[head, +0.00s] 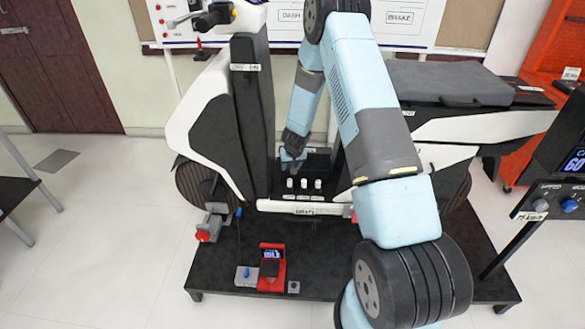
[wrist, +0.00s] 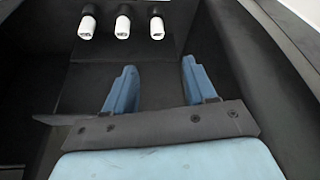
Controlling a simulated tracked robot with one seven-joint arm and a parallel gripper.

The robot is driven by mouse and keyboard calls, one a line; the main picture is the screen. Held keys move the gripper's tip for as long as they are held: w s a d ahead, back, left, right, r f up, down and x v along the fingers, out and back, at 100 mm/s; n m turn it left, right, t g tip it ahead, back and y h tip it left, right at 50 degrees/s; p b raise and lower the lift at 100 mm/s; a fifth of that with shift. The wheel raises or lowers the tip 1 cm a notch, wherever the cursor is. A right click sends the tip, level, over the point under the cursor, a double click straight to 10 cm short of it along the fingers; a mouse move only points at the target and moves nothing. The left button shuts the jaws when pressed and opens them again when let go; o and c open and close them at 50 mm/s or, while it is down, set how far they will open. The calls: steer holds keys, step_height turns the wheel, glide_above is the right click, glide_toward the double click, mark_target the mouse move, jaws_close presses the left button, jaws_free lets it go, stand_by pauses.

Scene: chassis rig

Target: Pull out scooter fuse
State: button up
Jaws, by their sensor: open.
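Three white fuses stand in a row on the scooter's footboard in the head view: a left one (head: 290,183), a middle one (head: 304,183) and a right one (head: 318,184). In the wrist view three white-tipped fuses show at the top edge: left (wrist: 86,28), middle (wrist: 122,27) and right (wrist: 156,28). My gripper (wrist: 158,64) is open, with its blue fingers apart and nothing between them. The fuses are beyond the fingertips, apart from them. In the head view my gripper (head: 293,158) is low over the footwell, close behind the fuses.
The white and black scooter (head: 210,115) stands on a dark platform (head: 215,275). Its seat (head: 450,85) is on the right. Dark walls (wrist: 225,45) flank the fingers. A red device (head: 271,265) sits at the platform's front.

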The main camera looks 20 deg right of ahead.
mark_target(289, 180)
steer(key=x, duration=1.5)
steer(key=shift+s+f, duration=0.15)
steer(key=shift+s, duration=0.2)
steer(key=shift+c, duration=0.3)
jaws_close()
steer(key=shift+r, duration=0.4)
steer(key=shift+d+r, duration=0.1)
steer(key=shift+r, duration=2)
steer(key=shift+r, duration=0.1)
